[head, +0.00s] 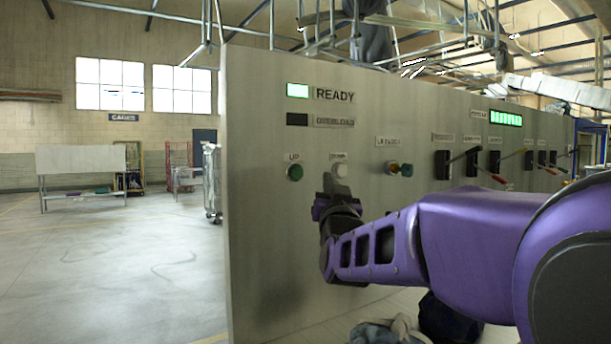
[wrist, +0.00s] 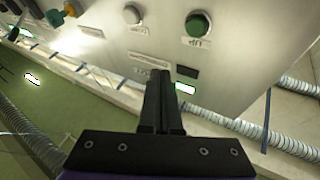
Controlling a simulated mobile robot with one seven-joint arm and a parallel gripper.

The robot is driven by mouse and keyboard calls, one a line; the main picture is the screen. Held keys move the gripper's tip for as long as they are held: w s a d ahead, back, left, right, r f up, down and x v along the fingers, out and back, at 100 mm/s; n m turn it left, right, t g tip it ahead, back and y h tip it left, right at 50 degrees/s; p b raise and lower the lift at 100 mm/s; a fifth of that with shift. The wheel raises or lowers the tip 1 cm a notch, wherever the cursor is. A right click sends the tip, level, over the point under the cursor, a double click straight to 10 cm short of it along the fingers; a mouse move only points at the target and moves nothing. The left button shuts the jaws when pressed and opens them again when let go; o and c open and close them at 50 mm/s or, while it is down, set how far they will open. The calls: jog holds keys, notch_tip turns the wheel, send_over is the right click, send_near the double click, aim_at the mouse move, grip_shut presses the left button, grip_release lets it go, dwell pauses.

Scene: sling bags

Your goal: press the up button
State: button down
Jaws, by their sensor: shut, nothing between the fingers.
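The green up button (head: 294,172) sits on a grey control panel (head: 270,240), under a small label reading UP. It also shows in the wrist view as a green button (wrist: 197,25) at the top. My gripper (head: 328,184) is shut and empty, in front of the panel, to the right of the green button and slightly lower. Its tips overlap the lower left edge of a white button (head: 340,169) in the head view. In the wrist view my shut fingers (wrist: 160,75) point up the picture, apart from the green button.
A lit READY lamp (head: 297,90) and a dark lamp (head: 297,119) sit above the buttons. A green and orange knob (head: 400,168) and several levers (head: 443,163) line the panel to the right. Bags (head: 385,332) lie below my arm. Open floor (head: 110,270) lies left.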

aim_at(296, 173)
jog(key=shift+w, duration=0.1)
jog(key=shift+w+a+p, duration=0.45)
jog(key=shift+w+a, duration=0.35)
jog(key=shift+w, duration=0.4)
jog(key=shift+w+a+p, duration=0.4)
jog(key=shift+w+a, duration=0.45)
jog(key=shift+w, duration=0.3)
jog(key=shift+w+a+p, duration=0.45)
jog(key=shift+w+a, duration=0.35)
jog(key=shift+w, duration=0.4)
jog(key=shift+w+a, duration=0.2)
jog(key=shift+w, duration=0.15)
